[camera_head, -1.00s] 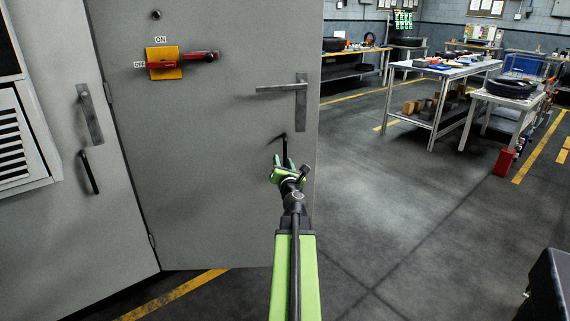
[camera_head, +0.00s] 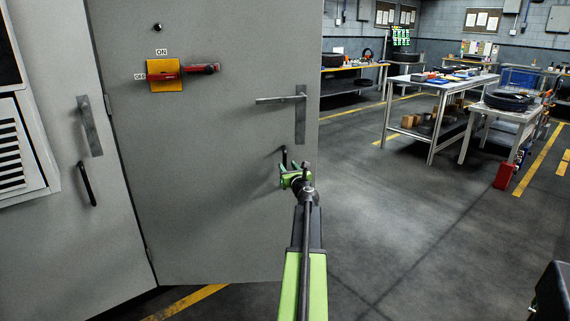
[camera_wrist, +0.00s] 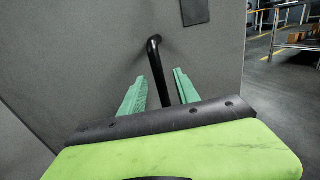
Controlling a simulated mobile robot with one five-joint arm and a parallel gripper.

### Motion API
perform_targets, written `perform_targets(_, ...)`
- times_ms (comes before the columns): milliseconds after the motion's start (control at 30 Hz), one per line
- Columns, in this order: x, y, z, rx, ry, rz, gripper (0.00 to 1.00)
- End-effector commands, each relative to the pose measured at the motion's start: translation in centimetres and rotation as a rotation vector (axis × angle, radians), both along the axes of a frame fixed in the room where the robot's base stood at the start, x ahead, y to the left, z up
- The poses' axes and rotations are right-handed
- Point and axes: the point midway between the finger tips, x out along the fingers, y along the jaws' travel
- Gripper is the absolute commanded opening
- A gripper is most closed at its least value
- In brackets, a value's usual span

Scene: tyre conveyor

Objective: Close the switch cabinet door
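The grey switch cabinet door (camera_head: 210,140) stands swung open in the head view, with hinges along its left edge. It carries a lever handle (camera_head: 300,100) near its right edge and a black pull handle (camera_head: 284,158) below that. My gripper (camera_head: 293,178) is at the pull handle. In the wrist view, the black pull handle (camera_wrist: 157,72) runs between the two green fingers of my gripper (camera_wrist: 158,92), with a gap on each side. The lower end of the pull handle is hidden behind the gripper's body.
A red and yellow ON/OFF switch (camera_head: 166,75) is on the door. A neighbouring grey cabinet panel (camera_head: 70,200) with its own handles is on the left. Workbenches (camera_head: 440,85) and a red canister (camera_head: 505,175) stand at the right. The floor right of the door is free.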

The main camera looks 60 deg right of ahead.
Motion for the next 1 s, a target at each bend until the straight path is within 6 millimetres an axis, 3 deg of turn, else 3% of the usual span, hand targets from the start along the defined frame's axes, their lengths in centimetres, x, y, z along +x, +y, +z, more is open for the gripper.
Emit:
perform_targets(33,1.0,-1.0,0.0,0.0,0.0,0.001,0.38)
perform_targets(200,2.8,-2.4,0.0,0.0,0.0,0.002,0.38)
perform_targets(567,3.2,-2.6,0.0,0.001,-0.001,0.001,0.38)
perform_targets(867,3.2,-2.6,0.0,0.001,-0.001,0.002,0.0)
perform_targets(1000,3.2,-2.6,0.0,0.001,-0.001,0.001,0.0)
